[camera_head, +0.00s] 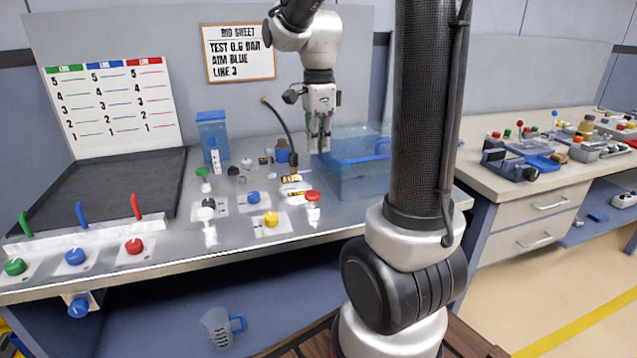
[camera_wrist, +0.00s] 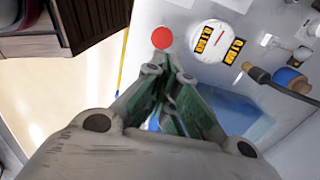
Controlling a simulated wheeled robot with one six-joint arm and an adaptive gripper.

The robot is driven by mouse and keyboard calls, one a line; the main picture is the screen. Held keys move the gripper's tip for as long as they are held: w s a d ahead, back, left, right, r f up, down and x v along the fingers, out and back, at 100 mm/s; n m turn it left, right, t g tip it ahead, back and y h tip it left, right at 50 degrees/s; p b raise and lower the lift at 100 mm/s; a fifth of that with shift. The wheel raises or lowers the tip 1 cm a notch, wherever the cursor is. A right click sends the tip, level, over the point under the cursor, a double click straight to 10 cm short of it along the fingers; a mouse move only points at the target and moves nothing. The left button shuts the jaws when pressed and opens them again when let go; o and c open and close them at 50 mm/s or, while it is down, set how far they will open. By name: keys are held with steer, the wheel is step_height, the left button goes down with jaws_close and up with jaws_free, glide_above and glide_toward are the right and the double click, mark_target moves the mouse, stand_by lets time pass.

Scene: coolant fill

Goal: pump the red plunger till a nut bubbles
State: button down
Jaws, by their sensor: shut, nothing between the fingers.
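The red plunger (camera_head: 312,196) is a red cap on a pale body near the front of the bench, left of the clear blue water tank (camera_head: 360,185). In the wrist view, its round red top (camera_wrist: 162,37) shows just beyond my fingertips. My gripper (camera_head: 322,150) points down above the bench, by the left end of the tank and behind the plunger. Its green-grey fingers (camera_wrist: 168,82) are together and empty, apart from the plunger. I cannot make out a nut or bubbles in the tank, which is partly hidden by my arm.
A round gauge (camera_wrist: 215,40) with yellow labels sits beside the plunger. A black hose (camera_head: 283,130) arches up behind it. Yellow (camera_head: 271,219), blue (camera_head: 253,197) and green (camera_head: 202,172) knobs stand to the left. The job sheet (camera_head: 238,52) hangs on the back wall.

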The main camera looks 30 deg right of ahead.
mark_target(318, 192)
step_height(318, 192, down, 11)
steer(key=shift+r, duration=0.15)
stand_by(0.4)
steer(key=shift+f, duration=1.4)
steer(key=shift+r, duration=0.1)
step_height(318, 192, up, 14)
